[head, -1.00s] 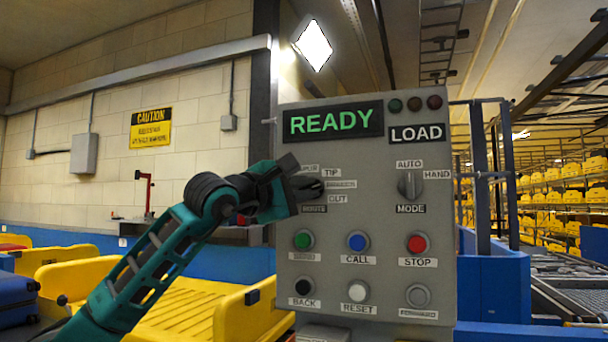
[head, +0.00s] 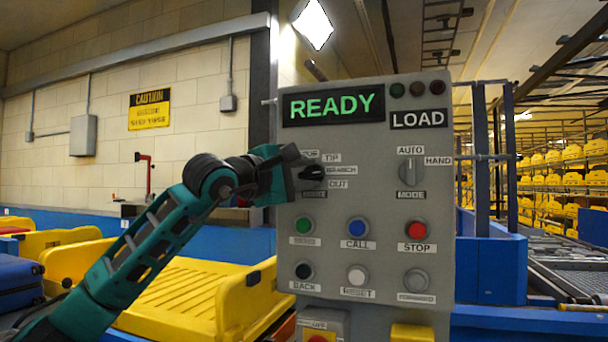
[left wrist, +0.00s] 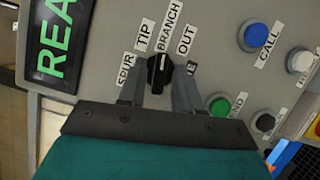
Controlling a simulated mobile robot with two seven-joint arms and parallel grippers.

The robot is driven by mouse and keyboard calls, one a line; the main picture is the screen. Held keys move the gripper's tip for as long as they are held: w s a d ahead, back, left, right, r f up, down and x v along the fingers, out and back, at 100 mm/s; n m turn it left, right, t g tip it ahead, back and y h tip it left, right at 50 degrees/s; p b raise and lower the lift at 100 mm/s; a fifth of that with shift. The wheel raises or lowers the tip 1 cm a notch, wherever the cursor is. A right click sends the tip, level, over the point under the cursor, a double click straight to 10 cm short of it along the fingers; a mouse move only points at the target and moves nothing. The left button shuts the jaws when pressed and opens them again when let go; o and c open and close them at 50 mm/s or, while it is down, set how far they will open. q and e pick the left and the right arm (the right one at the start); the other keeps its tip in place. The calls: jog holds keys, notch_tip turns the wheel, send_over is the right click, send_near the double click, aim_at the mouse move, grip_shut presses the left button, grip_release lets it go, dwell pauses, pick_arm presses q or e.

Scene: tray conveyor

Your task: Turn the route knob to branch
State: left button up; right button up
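The route knob (head: 314,172) is a black knob at the upper left of the grey control panel (head: 385,205). In the left wrist view the knob (left wrist: 159,72) has a white pointer line directed at the BRANCH label (left wrist: 170,27). The TIP, SPUR and OUT labels stand around it. My left gripper (head: 298,175) is just in front of the knob. In the left wrist view its two fingers (left wrist: 160,88) are spread on either side of the knob, with gaps visible, so it is open. The ROUTE label is partly hidden by the gripper. My right gripper is not in view.
The panel display (head: 333,105) reads READY, and a LOAD plate (head: 418,119) is beside it. The mode knob (head: 412,172) and several push buttons share the panel. A yellow tray (head: 190,305) lies at the lower left. Blue barriers and a conveyor are at the right.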

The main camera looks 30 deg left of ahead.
pick_arm(q)
jog(key=shift+o, duration=0.4)
jog(key=shift+s, duration=0.1)
jog(key=shift+s+a+f, duration=0.1)
jog(key=shift+s, duration=0.2)
jog(key=s+a+b, duration=0.1)
jog(key=s+b, duration=0.2)
jog(key=s, duration=0.9)
jog(key=shift+a+f+b, duration=0.3)
jog(key=shift+a+b, duration=0.05)
jog(key=shift+b, duration=0.05)
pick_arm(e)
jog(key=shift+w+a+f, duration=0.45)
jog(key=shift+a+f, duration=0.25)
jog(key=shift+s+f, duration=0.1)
